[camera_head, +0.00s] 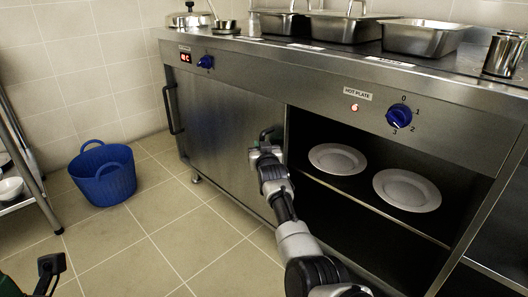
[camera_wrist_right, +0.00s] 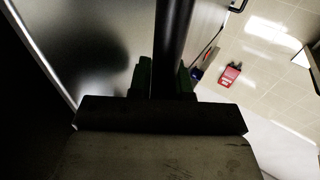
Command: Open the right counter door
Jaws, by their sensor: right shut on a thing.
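The steel counter has a metal door panel (camera_head: 225,120) on its left half, with a dark vertical handle (camera_head: 172,108) at its left end. The right half is uncovered, and its dark interior shows. My right gripper (camera_head: 268,138) is at the right end of the panel, beside the opening. In the right wrist view its two greenish fingers (camera_wrist_right: 166,75) are shut around a dark handle bar (camera_wrist_right: 175,35), with the metal door surface (camera_wrist_right: 95,45) to the left. Part of my left arm (camera_head: 50,265) shows at the lower left; its fingers cannot be made out.
Two white plates (camera_head: 338,158) (camera_head: 407,190) lie on the shelf inside the opening. A blue basket (camera_head: 103,175) stands on the tiled floor (camera_head: 150,240) at left, beside a metal rack (camera_head: 25,160). Steel pans (camera_head: 345,28) and a blue knob (camera_head: 399,116) are above the opening.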

